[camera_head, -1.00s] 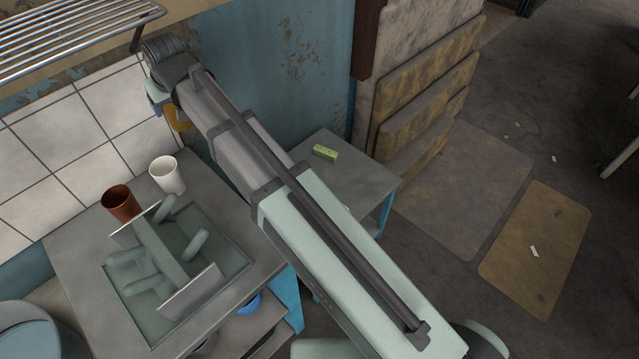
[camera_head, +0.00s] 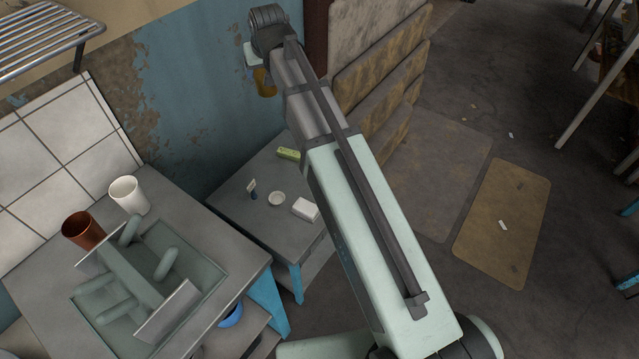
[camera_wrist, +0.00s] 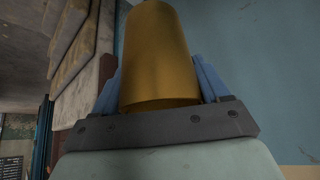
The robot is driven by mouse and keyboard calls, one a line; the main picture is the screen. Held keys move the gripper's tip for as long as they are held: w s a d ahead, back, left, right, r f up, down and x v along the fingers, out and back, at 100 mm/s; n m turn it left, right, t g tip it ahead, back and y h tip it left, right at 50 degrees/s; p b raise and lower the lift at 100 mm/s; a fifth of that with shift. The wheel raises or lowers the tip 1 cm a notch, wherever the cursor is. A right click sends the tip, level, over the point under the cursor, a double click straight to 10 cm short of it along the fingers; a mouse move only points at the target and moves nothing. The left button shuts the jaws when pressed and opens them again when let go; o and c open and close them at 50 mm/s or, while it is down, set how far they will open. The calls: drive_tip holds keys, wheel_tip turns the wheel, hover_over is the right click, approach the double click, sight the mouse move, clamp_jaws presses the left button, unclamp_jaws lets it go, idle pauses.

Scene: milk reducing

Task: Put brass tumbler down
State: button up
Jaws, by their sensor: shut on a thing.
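The brass tumbler (camera_wrist: 160,50) fills the middle of the wrist view. It sits between the two blue fingers of my gripper (camera_wrist: 160,80), which is shut on it. In the head view a small brass-coloured part of the tumbler (camera_head: 264,83) shows below the wrist at the end of my arm. It is held up in the air in front of the blue wall, and the arm hides much of it. The fingers are mostly hidden in the head view.
The left counter (camera_head: 185,205) bears a white cup (camera_head: 129,196), a brown cup (camera_head: 83,231) and a grey-green rack (camera_head: 150,275).

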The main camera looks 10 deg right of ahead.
drive_tip(key=d+m+h, duration=0.1)
drive_tip(key=d+m, duration=0.1)
drive_tip(key=d, duration=1.3)
drive_tip(key=shift+w+a+f, duration=0.1)
drive_tip(key=shift+w+f, duration=0.05)
drive_tip(key=shift+f, duration=7.3)
drive_tip(key=shift+w+f, duration=0.15)
drive_tip(key=shift+f, duration=7.35)
drive_tip(key=shift+w+a+f, duration=0.1)
drive_tip(key=shift+w+f, duration=0.05)
drive_tip(key=shift+f, duration=7.3)
drive_tip(key=shift+f, duration=0.1)
drive_tip(key=o, duration=1.1)
drive_tip(key=v, duration=1.2)
drive_tip(key=shift+a, duration=0.15)
